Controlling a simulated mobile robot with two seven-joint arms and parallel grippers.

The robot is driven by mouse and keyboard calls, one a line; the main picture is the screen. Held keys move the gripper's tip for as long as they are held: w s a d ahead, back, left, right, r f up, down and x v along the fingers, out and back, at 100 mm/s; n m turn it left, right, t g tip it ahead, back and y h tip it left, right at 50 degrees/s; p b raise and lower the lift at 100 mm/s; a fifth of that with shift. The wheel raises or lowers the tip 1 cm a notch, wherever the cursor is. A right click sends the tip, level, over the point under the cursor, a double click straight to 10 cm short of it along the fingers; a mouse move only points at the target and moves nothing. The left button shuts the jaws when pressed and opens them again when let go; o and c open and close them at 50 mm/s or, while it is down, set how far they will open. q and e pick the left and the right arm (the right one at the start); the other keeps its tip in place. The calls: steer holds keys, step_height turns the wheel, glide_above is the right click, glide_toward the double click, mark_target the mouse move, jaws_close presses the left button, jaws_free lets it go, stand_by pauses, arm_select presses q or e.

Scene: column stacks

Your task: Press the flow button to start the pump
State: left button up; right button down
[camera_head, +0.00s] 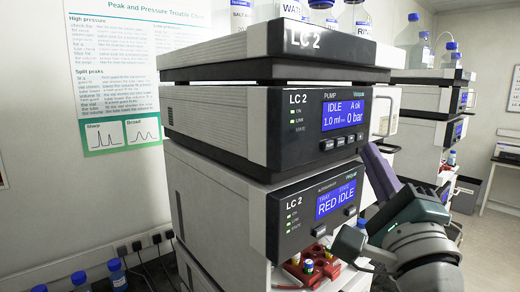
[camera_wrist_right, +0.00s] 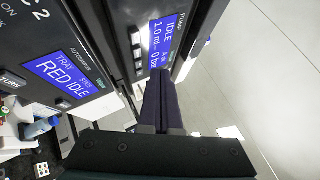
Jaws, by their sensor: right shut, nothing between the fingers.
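The pump module (camera_head: 343,114) is the middle-upper unit of the near stack, marked LC 2 PUMP. Its blue screen reads IDLE, 1.0 ml, 0 bar, A ok, and shows turned on its side in the wrist view (camera_wrist_right: 163,42). A row of small buttons (camera_head: 341,141) lies under the screen; they also show in the wrist view (camera_wrist_right: 137,53). Their labels are too small to read, so I cannot tell which is flow. My right gripper (camera_head: 368,150) is shut and empty, its purple fingers (camera_wrist_right: 160,85) near the panel's lower right end. Contact is unclear. My left gripper is out of view.
Below the pump, the autosampler (camera_head: 335,203) reads RED IDLE, with a red vial tray (camera_head: 312,270) under it. Capped bottles (camera_head: 355,20) stand on top of the stack. A second stack (camera_head: 425,110) stands behind to the right. Blue-capped bottles (camera_head: 117,275) stand at lower left.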

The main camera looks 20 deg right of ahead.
mark_target(335, 131)
steer(key=w, duration=0.1)
steer(key=w+a+b, duration=0.1)
steer(key=w, duration=0.1)
steer(key=shift+w+a+b, duration=0.25)
steer(key=shift+w+b, duration=0.05)
steer(key=shift+b, duration=0.05)
stand_by(0.7)
stand_by(0.8)
steer(key=shift+w, duration=0.1)
steer(key=shift+w+a+b, duration=0.15)
steer(key=shift+w+b, duration=0.15)
stand_by(0.4)
